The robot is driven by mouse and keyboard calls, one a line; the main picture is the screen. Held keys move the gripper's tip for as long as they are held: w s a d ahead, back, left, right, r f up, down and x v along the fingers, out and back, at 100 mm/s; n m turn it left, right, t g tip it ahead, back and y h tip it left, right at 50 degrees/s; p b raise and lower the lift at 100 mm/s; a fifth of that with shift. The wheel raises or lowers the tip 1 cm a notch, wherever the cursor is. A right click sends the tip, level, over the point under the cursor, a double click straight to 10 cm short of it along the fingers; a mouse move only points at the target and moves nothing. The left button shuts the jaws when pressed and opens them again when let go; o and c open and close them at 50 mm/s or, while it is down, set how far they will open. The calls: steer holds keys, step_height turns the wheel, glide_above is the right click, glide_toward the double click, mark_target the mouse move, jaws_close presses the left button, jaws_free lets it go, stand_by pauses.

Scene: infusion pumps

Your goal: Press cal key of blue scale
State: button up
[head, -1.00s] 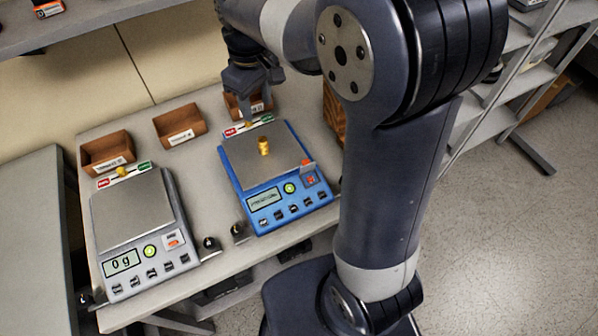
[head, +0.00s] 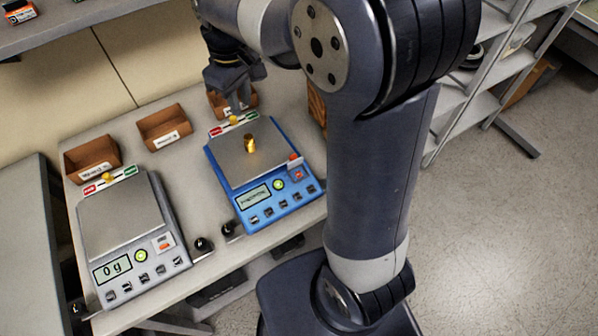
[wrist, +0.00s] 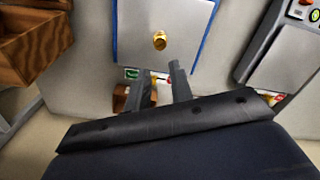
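The blue scale (head: 228,164) stands on the bench in the head view, with a brass weight (head: 250,144) on its steel pan. Its front panel carries a display (head: 253,195), a green round button (head: 278,184), a red-marked part (head: 297,174) and a row of dark keys (head: 283,204). The key labels are too small to read, so I cannot tell which is cal. My gripper (head: 238,104) is above the bench behind the scale, at the far side from the keys. In the wrist view its fingers (wrist: 160,80) are apart and empty, pointing toward the pan and weight (wrist: 160,40).
A grey scale (head: 120,215) reading 0 g stands at left. Cardboard bins (head: 165,128) line the back of the bench. Small dark knobs (head: 203,244) sit between the scales at the front. Shelving (head: 480,100) stands at right, with open floor (head: 500,240) in front.

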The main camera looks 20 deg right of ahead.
jaws_close()
stand_by(1.3)
